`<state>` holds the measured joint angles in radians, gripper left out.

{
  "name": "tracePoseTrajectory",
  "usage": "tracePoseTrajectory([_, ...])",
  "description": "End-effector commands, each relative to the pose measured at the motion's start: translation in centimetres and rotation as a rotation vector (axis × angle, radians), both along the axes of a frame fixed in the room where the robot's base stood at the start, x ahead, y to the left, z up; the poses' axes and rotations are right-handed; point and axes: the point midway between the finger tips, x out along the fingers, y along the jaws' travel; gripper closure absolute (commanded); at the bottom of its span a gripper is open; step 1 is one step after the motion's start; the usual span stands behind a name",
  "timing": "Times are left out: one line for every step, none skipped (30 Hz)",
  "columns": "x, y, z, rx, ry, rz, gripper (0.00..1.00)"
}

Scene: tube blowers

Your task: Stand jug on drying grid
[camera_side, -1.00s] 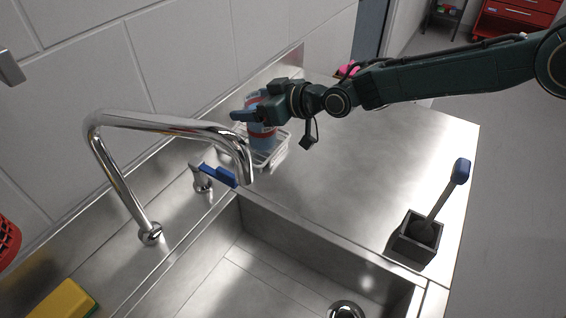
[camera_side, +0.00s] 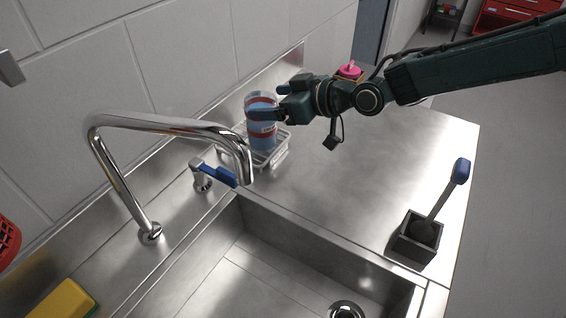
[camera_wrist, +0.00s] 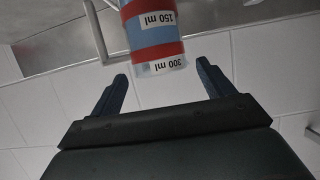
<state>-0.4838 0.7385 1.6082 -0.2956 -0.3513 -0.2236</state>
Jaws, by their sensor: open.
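The jug (camera_side: 262,128) is a blue cylinder with red bands and a pale rim. It stands upright in the white wire drying grid (camera_side: 276,160) on the steel counter, behind the tap. In the wrist view the jug (camera_wrist: 154,38) shows labels reading 150 ml and 300 ml. My gripper (camera_side: 262,114) is at the jug's upper right side in the side view. In the wrist view my gripper's (camera_wrist: 162,72) two fingers are spread wide, with clear gaps on both sides of the jug's rim end. The jug's far side is hidden.
A chrome tap (camera_side: 170,126) with a blue lever (camera_side: 220,176) stands in front, over the sink (camera_side: 250,270). A black holder (camera_side: 414,240) with a blue-handled brush is at right. A pink-topped item (camera_side: 350,70) lies behind my arm. The counter's middle is clear.

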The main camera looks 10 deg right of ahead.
Motion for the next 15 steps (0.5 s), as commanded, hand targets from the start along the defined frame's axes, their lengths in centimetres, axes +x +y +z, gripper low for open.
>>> tracePoseTrajectory([-0.4,-0.5,0.3,0.0,0.0,-0.001,0.19])
tracePoseTrajectory([-0.6,-0.7,0.4,0.0,0.0,-0.001,0.19])
tracePoseTrajectory([-1.0,-1.1,0.7,0.0,0.0,-0.001,0.19])
tracePoseTrajectory([-1.2,-1.3,0.8,0.0,0.0,-0.001,0.19])
tracePoseTrajectory([-1.5,-1.6,0.9,0.0,0.0,-0.001,0.19])
tracePoseTrajectory([-1.8,-1.9,1.2,0.001,0.0,-0.001,0.19])
tracePoseTrajectory([-2.0,-2.1,1.3,0.001,0.0,-0.001,0.19])
tracePoseTrajectory([-2.3,-2.3,1.4,0.001,0.0,-0.001,0.19])
tracePoseTrajectory([-2.6,-2.6,1.6,0.0,-0.001,-0.001,0.19])
tracePoseTrajectory([-2.8,-2.9,1.7,0.0,-0.001,-0.001,0.19])
tracePoseTrajectory([-3.0,-3.1,1.8,0.0,-0.001,-0.001,0.19])
tracePoseTrajectory([-3.3,-3.3,2.0,0.0,0.0,-0.001,0.19])
tracePoseTrajectory([-3.4,-3.5,2.1,0.0,0.0,-0.001,0.19])
tracePoseTrajectory([-3.6,-3.6,2.2,0.0,0.0,0.0,0.19])
tracePoseTrajectory([-3.8,-3.8,2.2,0.001,0.001,0.0,0.19])
